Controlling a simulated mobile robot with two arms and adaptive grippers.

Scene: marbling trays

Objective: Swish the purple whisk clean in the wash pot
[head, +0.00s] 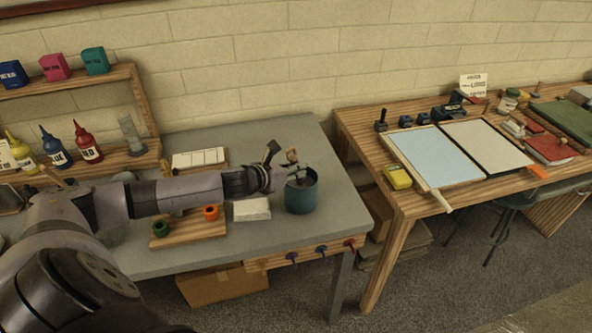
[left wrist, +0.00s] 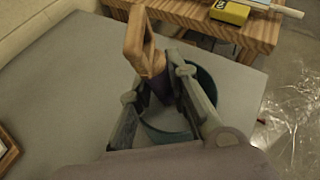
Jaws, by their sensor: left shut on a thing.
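The teal wash pot (head: 301,200) stands near the right edge of the grey table. My left gripper (head: 283,175) is at the pot's mouth, its arm reaching in from the left. In the left wrist view my left gripper (left wrist: 157,88) is shut on the whisk, which has a wooden part (left wrist: 135,42) and a purple part (left wrist: 158,84) between the fingers. The pot's rim (left wrist: 208,78) curves around behind and below the fingers. The whisk's lower end is hidden by the gripper and pot. My right gripper is out of view.
A stack of white paper (head: 252,210) lies left of the pot. A wooden board (head: 190,229) holds green and orange rings. Three small hooks hang on the table's front rail (head: 305,256). A second wooden table (head: 400,198) stands to the right, across a gap.

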